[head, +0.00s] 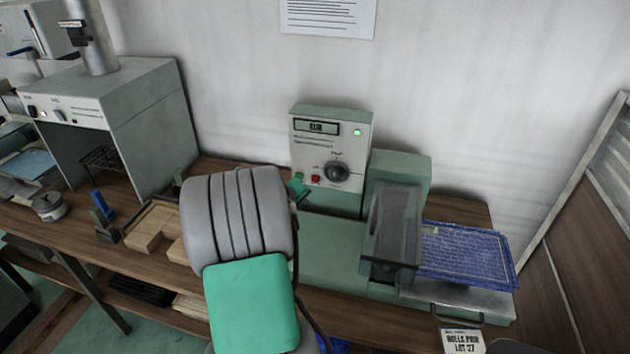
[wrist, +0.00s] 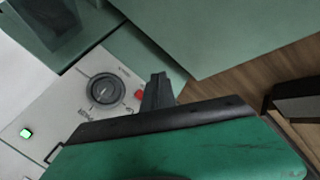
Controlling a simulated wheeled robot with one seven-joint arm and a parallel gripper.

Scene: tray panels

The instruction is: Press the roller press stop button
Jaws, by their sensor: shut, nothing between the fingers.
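The roller press (head: 330,245) stands against the wall with an upright control panel (head: 305,150). The red stop button (head: 316,179) sits low on that panel, beside a black dial (head: 336,172). In the wrist view the red button (wrist: 139,96) shows between the dial (wrist: 105,90) and my dark fingers. My gripper (wrist: 160,76) is shut and empty, its tip close beside the button in the picture. I cannot tell whether it touches. In the head view my arm hides most of the gripper.
A green lamp (head: 357,132) is lit on the panel, near a small display (head: 316,127). A clear guard (head: 393,225) covers the rollers, with a blue sheet (head: 465,255) to its right. A wooden tray (head: 150,228) and a grey hood (head: 140,110) stand left.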

